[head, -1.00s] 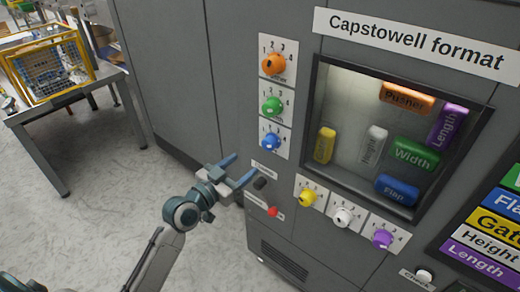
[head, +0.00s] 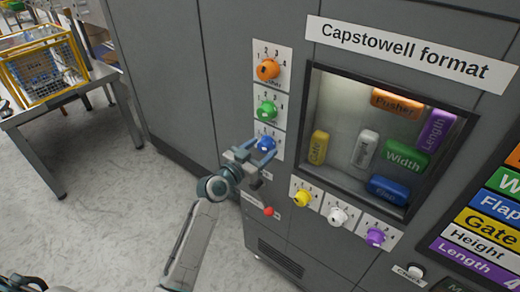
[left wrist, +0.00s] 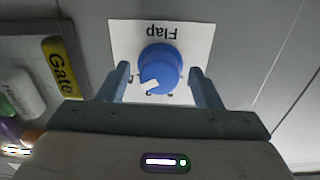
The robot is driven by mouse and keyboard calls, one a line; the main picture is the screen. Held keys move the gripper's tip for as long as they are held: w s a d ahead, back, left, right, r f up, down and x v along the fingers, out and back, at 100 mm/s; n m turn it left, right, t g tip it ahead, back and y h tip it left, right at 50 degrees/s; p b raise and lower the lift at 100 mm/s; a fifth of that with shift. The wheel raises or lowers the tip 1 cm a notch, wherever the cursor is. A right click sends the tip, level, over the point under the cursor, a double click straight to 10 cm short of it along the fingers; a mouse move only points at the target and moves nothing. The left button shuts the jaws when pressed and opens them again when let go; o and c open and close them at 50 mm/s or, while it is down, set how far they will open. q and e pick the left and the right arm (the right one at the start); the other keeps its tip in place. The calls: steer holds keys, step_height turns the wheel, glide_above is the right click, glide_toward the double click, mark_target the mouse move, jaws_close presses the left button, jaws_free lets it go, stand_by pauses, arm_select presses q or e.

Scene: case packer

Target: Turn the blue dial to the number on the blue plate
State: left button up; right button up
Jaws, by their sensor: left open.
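The blue dial (head: 266,143) sits on a white card, below the green dial. In the left wrist view the blue dial (left wrist: 160,66) has a white mark at its lower-left edge, and the card's "Flap" label is upside down; its numbers are mostly hidden. My left gripper (head: 261,149) is open at the dial. In the left wrist view its fingers (left wrist: 160,74) stand on either side of the dial, with gaps showing. The blue "Flap" plate (head: 497,204) is at the right edge; its number is out of view. My right gripper is not in view.
Orange (head: 268,69) and green (head: 267,109) dials are above; yellow (head: 303,198), white (head: 338,215) and purple (head: 375,236) dials are below the window. A red button (head: 268,211) is below my gripper. A table (head: 65,110) with a yellow basket (head: 40,70) stands left.

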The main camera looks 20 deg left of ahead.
arm_select(q)
steer(key=c, duration=1)
steer(key=shift+n, duration=1.3)
steer(key=n, duration=0.4)
steer(key=shift+n, duration=0.3)
steer(key=n+p, duration=0.2)
steer(key=n, duration=0.3)
steer(key=shift+d+n+t+y+p, duration=0.1)
steer(key=shift+n+t+y+p, duration=0.35)
steer(key=shift+n, duration=1.45)
